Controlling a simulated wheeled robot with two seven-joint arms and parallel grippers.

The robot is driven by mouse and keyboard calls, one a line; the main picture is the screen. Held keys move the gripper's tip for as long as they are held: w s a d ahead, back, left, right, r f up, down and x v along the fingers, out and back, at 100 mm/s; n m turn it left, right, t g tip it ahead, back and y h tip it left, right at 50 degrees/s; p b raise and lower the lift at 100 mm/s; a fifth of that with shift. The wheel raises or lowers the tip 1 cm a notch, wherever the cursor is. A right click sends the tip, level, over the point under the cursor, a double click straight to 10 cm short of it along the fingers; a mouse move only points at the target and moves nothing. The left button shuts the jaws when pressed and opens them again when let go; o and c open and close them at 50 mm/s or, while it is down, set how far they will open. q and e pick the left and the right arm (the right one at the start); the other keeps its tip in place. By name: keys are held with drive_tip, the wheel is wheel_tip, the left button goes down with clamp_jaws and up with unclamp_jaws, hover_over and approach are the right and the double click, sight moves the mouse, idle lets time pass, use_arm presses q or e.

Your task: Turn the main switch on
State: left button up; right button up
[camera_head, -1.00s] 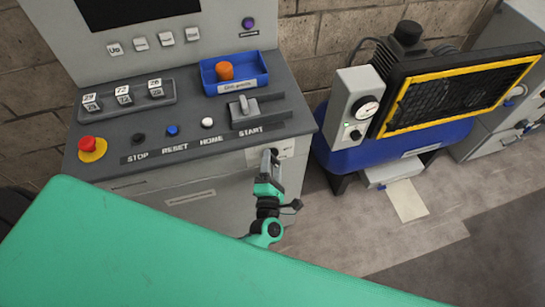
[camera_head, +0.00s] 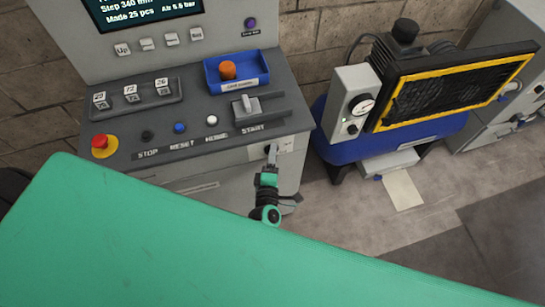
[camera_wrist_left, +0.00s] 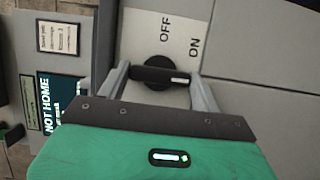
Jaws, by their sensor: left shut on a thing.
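The main switch is a round black rotary knob (camera_wrist_left: 155,83) on a pale plate (camera_wrist_left: 140,28) marked OFF and ON. Its bar handle lies across the wrist view, with its white mark at the right end, on the ON side. My left gripper (camera_wrist_left: 160,77) is shut on the handle, one finger at each end. In the head view my left gripper (camera_head: 271,158) is at the front face of the grey cabinet, below the START label; the knob is hidden there. The cabinet's screen (camera_head: 143,10) is lit with text. My right gripper is not in view.
The console top (camera_head: 215,105) carries a red stop button (camera_head: 101,142), small buttons and a grey lever (camera_head: 246,106). A blue compressor unit (camera_head: 345,148) stands right of the cabinet, with floor between.

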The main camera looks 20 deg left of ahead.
use_arm(q)
drive_tip(key=shift+f, duration=0.1)
drive_tip(key=o, duration=1)
drive_tip(key=shift+b+v, duration=2.05)
drive_tip(key=shift+v, duration=4.9)
